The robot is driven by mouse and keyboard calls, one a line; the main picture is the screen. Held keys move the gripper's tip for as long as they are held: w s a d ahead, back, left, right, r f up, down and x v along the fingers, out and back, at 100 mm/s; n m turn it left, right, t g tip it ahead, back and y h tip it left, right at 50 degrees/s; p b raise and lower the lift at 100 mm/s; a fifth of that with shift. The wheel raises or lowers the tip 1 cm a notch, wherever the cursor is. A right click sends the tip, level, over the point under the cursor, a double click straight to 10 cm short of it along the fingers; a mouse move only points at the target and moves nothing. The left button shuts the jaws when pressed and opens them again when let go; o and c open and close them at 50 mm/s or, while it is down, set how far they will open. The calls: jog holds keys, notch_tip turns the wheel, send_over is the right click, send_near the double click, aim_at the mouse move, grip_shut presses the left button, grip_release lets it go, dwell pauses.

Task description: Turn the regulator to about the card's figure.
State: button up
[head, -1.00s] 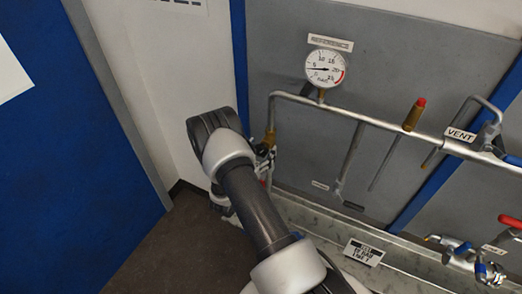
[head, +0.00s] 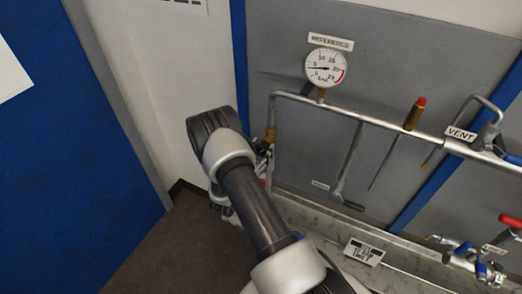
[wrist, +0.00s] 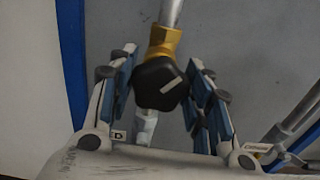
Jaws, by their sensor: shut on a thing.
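The regulator's black knob (wrist: 161,84) has a white mark, tilted in the wrist view, and sits below a brass fitting (wrist: 165,42). My gripper (wrist: 166,88) has its fingers on both sides of the knob and is shut on it. In the head view my arm hides most of the gripper and knob; the brass fitting (head: 269,136) shows on the left pipe end. The round white gauge (head: 326,68) has its needle pointing left, near the 5. The card (head: 364,252) stands on the ledge; its print is too small to read surely.
A silver pipe (head: 350,113) runs right from the regulator, with a red-tipped brass piece (head: 414,114) and a VENT label (head: 460,134) along it. A red-handled valve (head: 510,221) is at the lower right. A blue panel (head: 70,150) stands at left, with open floor beside it.

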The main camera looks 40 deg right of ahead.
jog(key=m+b, duration=0.4)
jog(key=shift+f+b, duration=0.2)
jog(key=shift+b, duration=0.1)
jog(key=m+b, duration=0.5)
jog(key=b, duration=0.1)
jog(key=shift+s+f+b, duration=0.1)
jog(key=shift+s+b, duration=0.05)
jog(key=shift+b, duration=0.25)
jog(key=m+b, duration=0.5)
jog(key=b, duration=0.3)
jog(key=shift+f+m+b, duration=0.15)
jog(key=shift+m+b, duration=0.15)
jog(key=shift+m, duration=0.1)
jog(key=m+b, duration=0.2)
jog(key=b, duration=0.2)
jog(key=shift+m+b, duration=0.5)
jog(key=shift+b, duration=0.3)
jog(key=shift+r, duration=0.2)
jog(key=o, duration=1.1)
jog(key=shift+r, duration=0.1)
jog(key=shift+c, duration=0.2)
